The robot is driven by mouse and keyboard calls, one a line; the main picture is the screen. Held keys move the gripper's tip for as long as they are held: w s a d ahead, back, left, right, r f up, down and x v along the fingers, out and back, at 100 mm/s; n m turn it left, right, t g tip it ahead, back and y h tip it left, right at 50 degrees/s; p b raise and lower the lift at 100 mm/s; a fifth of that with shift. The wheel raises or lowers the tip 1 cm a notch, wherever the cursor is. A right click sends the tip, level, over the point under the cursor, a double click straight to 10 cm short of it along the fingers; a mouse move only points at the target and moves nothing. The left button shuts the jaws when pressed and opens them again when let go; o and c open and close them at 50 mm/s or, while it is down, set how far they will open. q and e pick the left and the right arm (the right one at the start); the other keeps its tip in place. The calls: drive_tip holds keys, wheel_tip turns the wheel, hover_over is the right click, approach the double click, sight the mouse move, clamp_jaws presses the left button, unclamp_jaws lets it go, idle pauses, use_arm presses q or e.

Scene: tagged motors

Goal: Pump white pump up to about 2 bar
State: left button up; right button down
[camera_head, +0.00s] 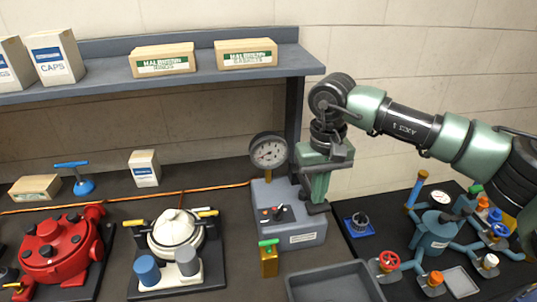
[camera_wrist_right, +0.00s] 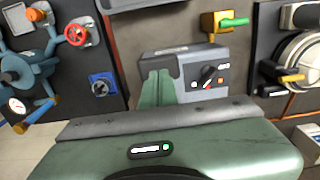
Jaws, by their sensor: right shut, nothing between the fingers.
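The white pump (camera_head: 174,230) sits on a dark plate in the head view, with yellow handles at its sides and a blue and a grey cylinder in front. It also shows at the right of the wrist view (camera_wrist_right: 302,52). A grey control box (camera_head: 300,228) stands to its right, with a black switch (camera_head: 278,213) and a round dial gauge (camera_head: 268,152); the needle is too small to read. My right gripper (camera_head: 318,207) is shut and empty, pointing down at the box's right side. In the wrist view its fingers (camera_wrist_right: 158,80) partly hide the box. My left gripper is out of view.
A brass valve with a green handle (camera_head: 269,260) stands before the box. A red pump (camera_head: 60,248) is at left, a blue pump (camera_head: 432,232) with several valves at right. A grey tray (camera_head: 335,283) lies in front. A shelf (camera_head: 200,77) with boxes hangs behind.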

drive_tip(key=shift+f+b, duration=0.55)
drive_tip(key=shift+f, duration=0.4)
drive_tip(key=shift+w+r+p, duration=0.15)
drive_tip(key=shift+r+p, duration=0.85)
drive_tip(key=shift+r, duration=0.75)
drive_tip(key=shift+r+p, duration=0.4)
drive_tip(key=shift+r, duration=0.4)
drive_tip(key=shift+f, duration=0.2)
drive_tip(key=shift+f+b, duration=1.9)
drive_tip(key=shift+f, duration=0.35)
drive_tip(key=shift+r+p, duration=0.85)
drive_tip(key=shift+r, duration=0.55)
drive_tip(key=shift+r+p, duration=0.5)
drive_tip(key=shift+r, duration=0.5)
